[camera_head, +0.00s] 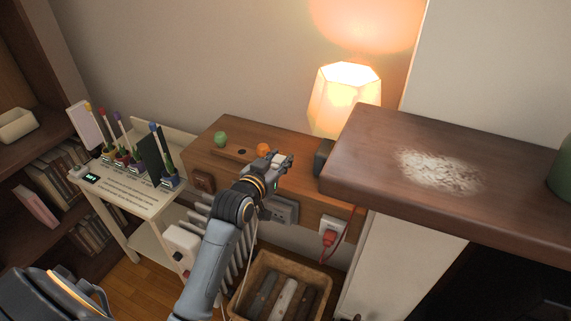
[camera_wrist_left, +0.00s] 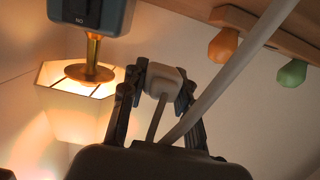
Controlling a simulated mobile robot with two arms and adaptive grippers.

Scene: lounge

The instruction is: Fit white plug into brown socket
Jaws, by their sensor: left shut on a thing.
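My left gripper (camera_head: 282,161) is in front of the wooden wall panel (camera_head: 229,151) in the head view. It is shut on the white plug (camera_wrist_left: 166,78), which shows between its fingers (camera_wrist_left: 159,92) in the left wrist view. The plug itself is hard to make out in the head view. The brown socket (camera_head: 203,180) is on the panel's front face at its left end, left of my gripper and apart from it. My right gripper is not in view.
A grey socket (camera_head: 285,211) and a white socket with a red plug (camera_head: 328,238) are farther right. A lit lamp (camera_head: 344,98) and a dark wooden shelf (camera_head: 380,190) stand right of my gripper. A basket (camera_head: 262,262) is below; a white stand (camera_head: 140,205) is left.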

